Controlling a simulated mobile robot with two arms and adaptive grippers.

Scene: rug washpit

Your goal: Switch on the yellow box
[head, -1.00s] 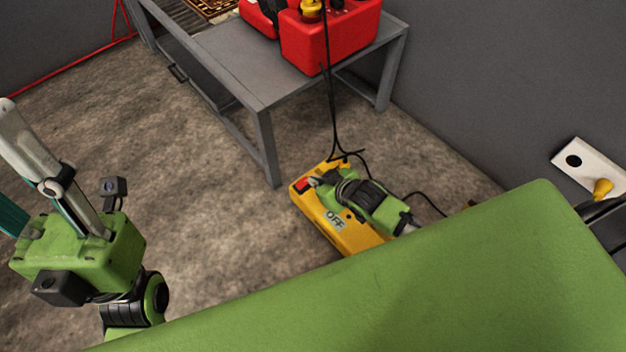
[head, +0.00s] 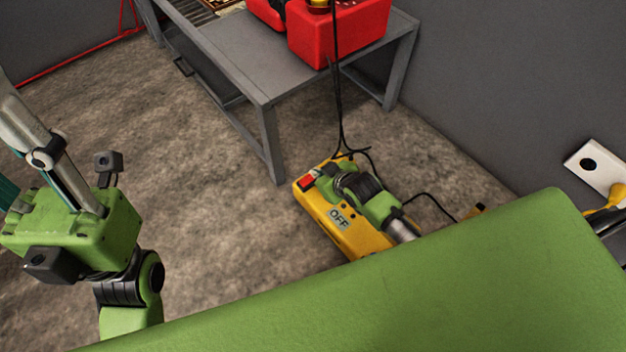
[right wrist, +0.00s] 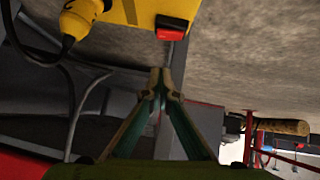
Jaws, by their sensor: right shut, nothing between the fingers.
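The yellow box (head: 355,238) lies on the floor, with a red switch (head: 307,182) at its left end and a label reading OFF (head: 339,218). My right gripper's hand and wrist are above the box in the head view and cover part of its top. In the right wrist view my right gripper (right wrist: 162,84) is shut and empty. Its tips show below the red switch (right wrist: 171,27) of the yellow box (right wrist: 136,10); a touch cannot be made out. My left arm is at the left, away from the box; its fingertips are not clearly seen.
A grey table (head: 262,85) with a red container (head: 340,32) stands behind the box. Black cables hang down to the box. A yellow plug (right wrist: 78,20) sits at it in the right wrist view. A white wall socket (head: 598,165) is at the right. Floor left of the box is clear.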

